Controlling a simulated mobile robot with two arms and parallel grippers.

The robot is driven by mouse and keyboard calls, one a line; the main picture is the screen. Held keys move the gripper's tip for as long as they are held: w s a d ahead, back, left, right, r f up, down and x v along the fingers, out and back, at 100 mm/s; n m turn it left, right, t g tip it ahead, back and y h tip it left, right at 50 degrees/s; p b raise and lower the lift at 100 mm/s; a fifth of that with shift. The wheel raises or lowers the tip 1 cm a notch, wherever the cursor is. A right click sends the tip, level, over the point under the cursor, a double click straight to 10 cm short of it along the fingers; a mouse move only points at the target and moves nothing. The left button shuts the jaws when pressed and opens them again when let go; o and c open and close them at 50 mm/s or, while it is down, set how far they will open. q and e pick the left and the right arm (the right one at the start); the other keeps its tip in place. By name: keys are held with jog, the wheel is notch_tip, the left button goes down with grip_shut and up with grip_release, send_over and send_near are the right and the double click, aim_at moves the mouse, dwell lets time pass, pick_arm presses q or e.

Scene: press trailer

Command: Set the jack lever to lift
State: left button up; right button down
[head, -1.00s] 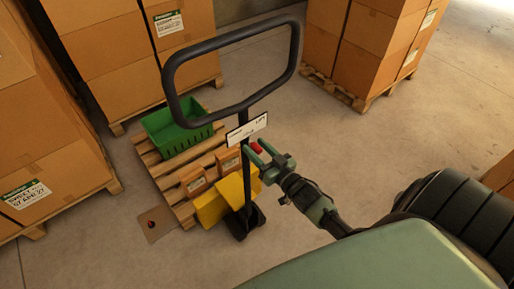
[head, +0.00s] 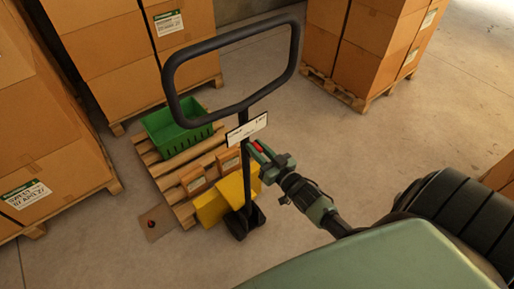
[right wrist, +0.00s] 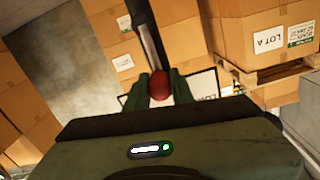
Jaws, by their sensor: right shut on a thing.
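The pallet jack has a black loop handle (head: 225,108) on an upright pole and a yellow body (head: 222,203). A white label plate (head: 247,128) is fixed on the pole below the loop. The red-tipped lever (head: 257,147) sits just under the plate. My right gripper (head: 262,152) is shut on the lever; in the right wrist view the red knob (right wrist: 159,86) shows between the two fingers (right wrist: 157,90). The plate's lettering is too small to read fully. My left gripper is not in view.
A wooden pallet (head: 176,180) behind the jack carries a green crate (head: 178,130) and small orange boxes (head: 195,181). Stacks of cartons (head: 40,110) stand at the left and back.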

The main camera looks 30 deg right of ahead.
jog(key=shift+d, duration=0.1)
dwell(0.8)
jog(key=shift+d+f+m, duration=0.1)
jog(key=shift+d+m, duration=0.45)
jog(key=shift+m, duration=0.55)
jog(key=shift+w+d+f+m+b, duration=0.2)
jog(key=shift+d+m, duration=0.3)
jog(key=shift+m, duration=0.45)
jog(key=shift+s+d+f+m+b, duration=0.1)
jog(key=shift+d+f+m, duration=0.35)
jog(key=shift+m, duration=0.55)
jog(key=shift+w+d+f+m+b, duration=0.15)
jog(key=shift+d+m, duration=0.45)
jog(key=shift+m, duration=0.35)
jog(key=shift+s, duration=0.1)
jog(key=c, duration=1.2)
grip_release()
jog(key=s, duration=0.7)
jog(key=shift+s+d+b, duration=0.3)
jog(key=shift+s+b, duration=0.1)
jog(key=shift+b, duration=0.05)
